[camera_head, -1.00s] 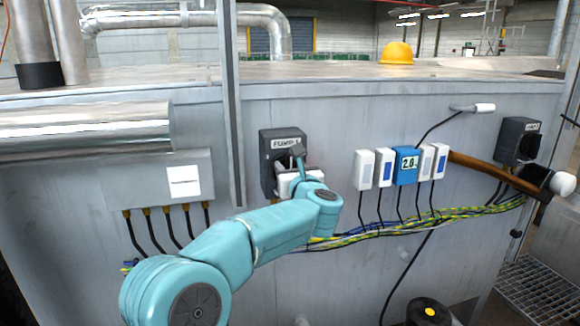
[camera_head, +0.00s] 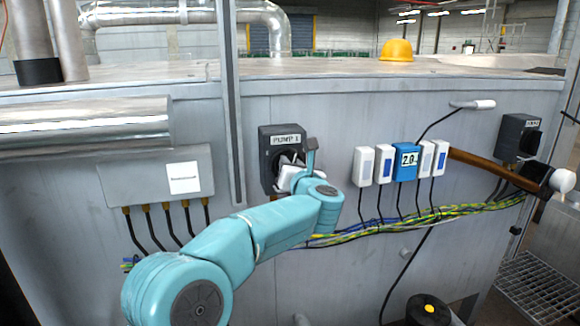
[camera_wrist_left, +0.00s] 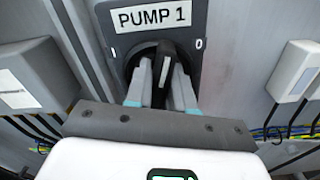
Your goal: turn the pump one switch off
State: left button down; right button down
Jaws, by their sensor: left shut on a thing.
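The pump one switch (camera_head: 267,170) is a dark box on the grey panel, labelled PUMP 1. In the left wrist view its black knob (camera_wrist_left: 165,66) carries a white line that points up and slightly right. The knob stands between a white mark on the left and a 0 on the right of the plate (camera_wrist_left: 203,20). My left gripper (camera_head: 285,170) is at the front of the switch and hides part of the knob in the head view. In the left wrist view its two fingers (camera_wrist_left: 162,88) are shut on the knob, one on each side. My right gripper is not in view.
A grey box (camera_head: 150,178) with hanging cables is left of the switch. Another dark switch (camera_head: 515,130) is farther right. A vertical post (camera_head: 231,100) stands just left of the pump switch.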

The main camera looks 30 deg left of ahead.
pick_arm(q)
jog(key=m, duration=0.3)
jog(key=shift+w+d+m, duration=0.1)
jog(key=shift+w+m, duration=0.05)
jog(key=shift+m, duration=0.25)
jog(key=m+p, duration=0.1)
jog(key=m, duration=0.2)
jog(key=shift+f+m, duration=0.15)
jog(key=shift+m, duration=0.15)
jog(key=m+p, duration=0.2)
jog(key=m, duration=0.2)
jog(key=shift+w+d+f, duration=0.1)
jog(key=shift+f+m+p, duration=0.2)
jog(key=shift+m+p, duration=0.25)
jog(key=shift+m, duration=1.15)
jog(key=c, duration=1.1)
grip_release()
jog(key=shift+o, duration=0.2)
